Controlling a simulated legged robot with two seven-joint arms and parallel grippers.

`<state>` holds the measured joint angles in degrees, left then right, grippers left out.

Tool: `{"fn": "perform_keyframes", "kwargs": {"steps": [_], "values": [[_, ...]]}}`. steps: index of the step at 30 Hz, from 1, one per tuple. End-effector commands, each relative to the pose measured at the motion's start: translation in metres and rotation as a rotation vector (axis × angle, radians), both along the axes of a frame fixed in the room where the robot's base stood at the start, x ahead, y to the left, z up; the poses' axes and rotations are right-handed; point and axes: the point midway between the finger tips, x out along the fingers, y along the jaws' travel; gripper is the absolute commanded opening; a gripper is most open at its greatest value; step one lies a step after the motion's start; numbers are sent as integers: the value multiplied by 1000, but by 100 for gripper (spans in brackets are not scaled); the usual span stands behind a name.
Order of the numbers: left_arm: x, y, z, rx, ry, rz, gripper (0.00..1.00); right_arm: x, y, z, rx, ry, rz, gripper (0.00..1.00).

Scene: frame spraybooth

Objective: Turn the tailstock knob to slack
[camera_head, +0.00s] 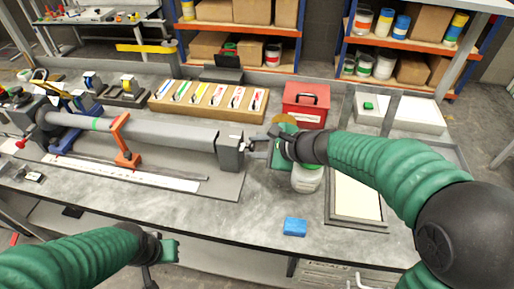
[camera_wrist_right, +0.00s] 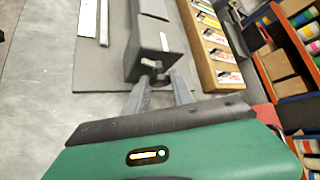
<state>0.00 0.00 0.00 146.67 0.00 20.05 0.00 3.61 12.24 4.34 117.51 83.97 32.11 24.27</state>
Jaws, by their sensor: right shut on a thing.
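The grey tailstock block (camera_head: 231,153) sits at the right end of the long grey machine on the bench. It also shows in the right wrist view (camera_wrist_right: 152,50). The tailstock knob (camera_wrist_right: 151,64) is a small grey part on the block's end face, largely covered by my fingers. My right gripper (camera_head: 251,147) comes in from the right and is shut on the knob, with its two fingers (camera_wrist_right: 158,84) at either side of it. The knob's turn angle cannot be read. My left gripper (camera_head: 160,258) hangs low at the front edge of the bench, away from the machine; its fingers are unclear.
An orange rest (camera_head: 124,140) stands across the machine's bar. A red toolbox (camera_head: 305,103) and a wooden rack of coloured cards (camera_head: 209,101) stand behind. A white jar (camera_head: 306,178) is close under my right wrist. A blue block (camera_head: 295,227) lies on clear bench in front.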

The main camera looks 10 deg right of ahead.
Motion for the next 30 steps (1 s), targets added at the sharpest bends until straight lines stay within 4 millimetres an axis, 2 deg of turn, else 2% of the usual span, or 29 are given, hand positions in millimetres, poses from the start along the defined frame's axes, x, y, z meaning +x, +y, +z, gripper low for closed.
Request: {"fn": "perform_keyframes", "kwargs": {"steps": [2, 3, 7, 15, 19, 23, 30], "values": [[0, 0, 0, 0, 0, 0, 0, 0, 2, 2, 2, -3, 3, 0], [0, 0, 0, 0, 0, 0, 0, 0, 2, 2, 2, -3, 3, 33], [0, 0, 0, 0, 0, 0, 0, 0, 1, 1, 2, -2, 2, 49], [0, 0, 0, 0, 0, 0, 0, -1, 0, 1, 2, -1, 1, 49], [0, 0, 3, 0, 0, 0, 0, -7, -6, 9, 1, -2, 0, 49], [0, 0, 9, 0, 0, 0, 0, -24, -23, 28, 0, -5, -2, 49], [0, 0, 23, 0, 0, 0, 0, -68, -62, 69, 0, -4, -3, 49]]}}
